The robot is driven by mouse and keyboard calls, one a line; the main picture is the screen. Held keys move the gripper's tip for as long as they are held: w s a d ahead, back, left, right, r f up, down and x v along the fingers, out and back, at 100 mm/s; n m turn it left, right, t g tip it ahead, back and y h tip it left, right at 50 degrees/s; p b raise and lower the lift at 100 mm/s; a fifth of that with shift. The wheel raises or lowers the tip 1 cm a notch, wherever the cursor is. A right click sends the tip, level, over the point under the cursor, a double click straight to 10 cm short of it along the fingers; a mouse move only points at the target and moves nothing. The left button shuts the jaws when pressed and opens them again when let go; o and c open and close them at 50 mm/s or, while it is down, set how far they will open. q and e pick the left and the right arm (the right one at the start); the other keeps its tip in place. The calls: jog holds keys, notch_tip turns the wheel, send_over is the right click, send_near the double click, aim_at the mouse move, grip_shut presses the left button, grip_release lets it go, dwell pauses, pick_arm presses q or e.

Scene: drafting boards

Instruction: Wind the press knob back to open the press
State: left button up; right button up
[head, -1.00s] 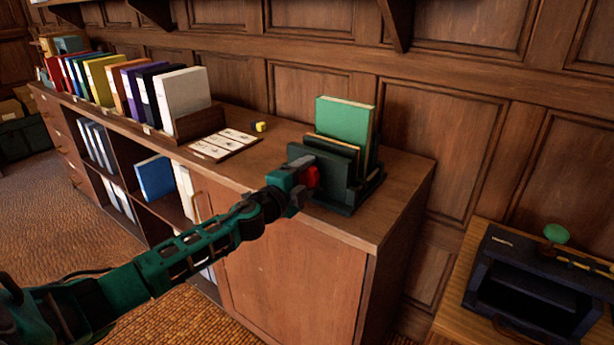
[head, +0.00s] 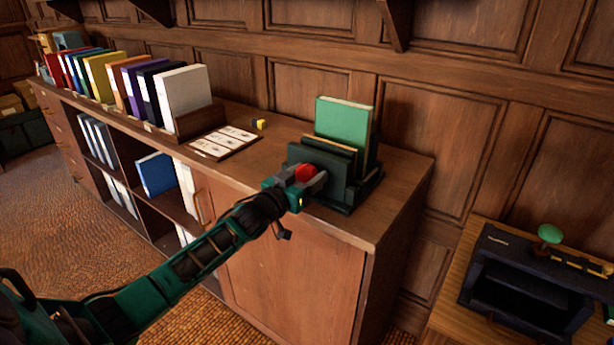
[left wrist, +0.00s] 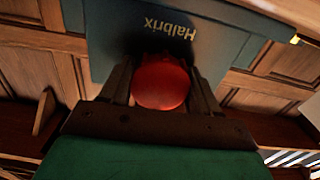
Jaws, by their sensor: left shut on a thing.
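The press (head: 330,196) is dark green and stands on top of the wooden cabinet, with a green book (head: 343,127) upright in it and a thinner dark board in front. Its red knob (head: 306,172) is on the side facing me. My left gripper (head: 308,177) is at the knob, its fingers shut on it. In the left wrist view the red knob (left wrist: 160,82) sits between the two fingers, in front of a blue-green plate (left wrist: 105,50) lettered "Halbrix", which appears upside down. My right gripper is not in view.
A row of coloured binders (head: 130,82) stands on the cabinet (head: 290,270) at left, near a white card sheet (head: 225,142) and a small yellow block (head: 258,124). A black device with a green knob (head: 549,234) stands on a table at lower right.

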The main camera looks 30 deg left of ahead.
pick_arm(q)
jog(key=o, duration=1)
jog(key=shift+o, duration=0.2)
jog(key=s, duration=0.9)
jog(key=shift+a, duration=0.35)
